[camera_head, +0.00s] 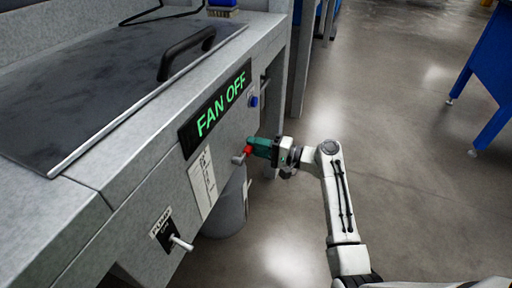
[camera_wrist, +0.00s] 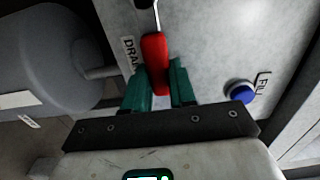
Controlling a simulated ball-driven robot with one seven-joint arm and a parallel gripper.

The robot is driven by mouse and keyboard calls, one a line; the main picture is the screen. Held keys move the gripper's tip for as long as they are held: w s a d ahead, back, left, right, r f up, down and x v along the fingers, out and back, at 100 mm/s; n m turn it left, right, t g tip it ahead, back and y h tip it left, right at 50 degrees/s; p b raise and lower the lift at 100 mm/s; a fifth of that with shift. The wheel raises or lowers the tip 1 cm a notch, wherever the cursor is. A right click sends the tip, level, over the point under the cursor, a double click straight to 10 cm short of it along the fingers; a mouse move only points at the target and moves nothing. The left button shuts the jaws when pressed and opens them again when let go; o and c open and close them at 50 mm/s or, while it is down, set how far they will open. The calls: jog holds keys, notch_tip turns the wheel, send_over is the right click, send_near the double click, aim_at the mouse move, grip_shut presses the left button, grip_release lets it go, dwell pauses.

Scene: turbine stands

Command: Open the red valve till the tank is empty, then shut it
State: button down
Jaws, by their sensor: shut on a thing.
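The red valve is a red-handled lever (camera_wrist: 155,62) on the grey front panel, beside a label that reads as the start of "DRAIN". In the head view its red handle (camera_head: 248,149) shows just at my fingertips. My gripper (camera_wrist: 159,84) has green fingers, one on each side of the red handle, and is shut on it. In the head view my gripper (camera_head: 258,147) reaches the panel from the right. The inside of the tank is not visible; a dark lid (camera_head: 110,85) with a black handle covers the top of the stand.
A lit sign (camera_head: 215,110) reads "FAN OFF". A blue button (camera_wrist: 242,92) marked "FILL" sits right of the valve. A pump switch (camera_head: 180,243) is at lower left. A grey bucket (camera_head: 226,212) stands below the panel. A blue table (camera_head: 485,80) is at right; the floor between is clear.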

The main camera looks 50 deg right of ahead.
jog(key=c, duration=0.9)
grip_release()
jog(key=p+v, duration=0.3)
jog(key=v, duration=0.7)
jog(key=shift+s+d, duration=0.1)
jog(key=shift+s, duration=0.3)
